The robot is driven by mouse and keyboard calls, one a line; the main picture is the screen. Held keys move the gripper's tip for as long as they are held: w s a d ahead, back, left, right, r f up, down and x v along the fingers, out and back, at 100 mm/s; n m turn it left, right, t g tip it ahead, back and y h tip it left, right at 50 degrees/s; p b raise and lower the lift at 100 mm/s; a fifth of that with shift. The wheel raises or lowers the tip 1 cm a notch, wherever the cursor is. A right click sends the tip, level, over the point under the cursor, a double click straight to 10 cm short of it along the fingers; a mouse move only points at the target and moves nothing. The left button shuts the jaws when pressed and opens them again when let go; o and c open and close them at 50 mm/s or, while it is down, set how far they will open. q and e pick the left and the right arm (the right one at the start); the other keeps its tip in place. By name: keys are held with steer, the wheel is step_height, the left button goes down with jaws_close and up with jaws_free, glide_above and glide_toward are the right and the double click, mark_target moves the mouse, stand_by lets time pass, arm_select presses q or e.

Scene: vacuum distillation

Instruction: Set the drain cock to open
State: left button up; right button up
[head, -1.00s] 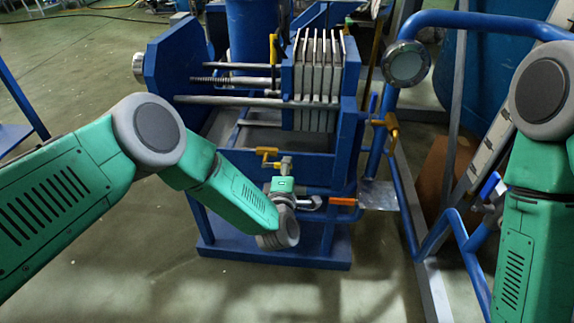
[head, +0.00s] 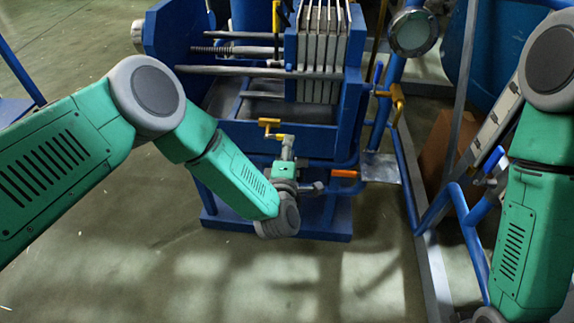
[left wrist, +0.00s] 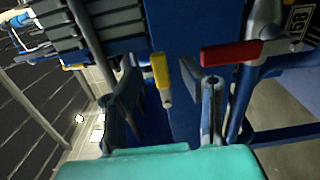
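A yellow lever handle (head: 269,122) sits at the front of the blue press frame. In the left wrist view the yellow handle (left wrist: 161,76) lies between the finger lines, pointing along the fingers, with a grey end towards me. A red-orange lever (head: 345,173) is to its right and lower; it also shows in the left wrist view (left wrist: 231,53). No label shows which lever is the drain cock. My left gripper (head: 287,142) is just below and right of the yellow handle. In the left wrist view its fingers (left wrist: 168,88) are apart, with nothing held. My right gripper is out of view.
The blue press with grey plates (head: 320,50) stands behind. Another yellow handle (head: 397,95) and a round gauge (head: 413,32) are at the right. Blue pipe rails (head: 407,180) run down the right side. The floor (head: 150,260) in front is clear.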

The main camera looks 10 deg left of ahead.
arm_select(q)
steer(key=s, duration=0.8)
steer(key=shift+d+f, duration=0.1)
steer(key=s+a+f+m+g+h+p, duration=0.1)
steer(key=s+a+f+m+g+p, duration=0.2)
steer(key=s+a+m+g, duration=0.25)
steer(key=s+a+f+m+g+h+p, duration=0.2)
steer(key=s+f+m+g, duration=0.15)
steer(key=s+m, duration=0.4)
steer(key=s+a+r+m+g+y+p, duration=0.1)
steer(key=s+a+r+m+g, duration=0.1)
steer(key=s+a, duration=0.5)
steer(key=s+a+r+m+g+y+p, duration=0.2)
steer(key=s+a+m+g, duration=0.2)
steer(key=s, duration=0.8)
steer(key=a+g, duration=0.2)
steer(key=a, duration=0.1)
steer(key=shift+a+r, duration=0.2)
steer(key=shift+a, duration=0.15)
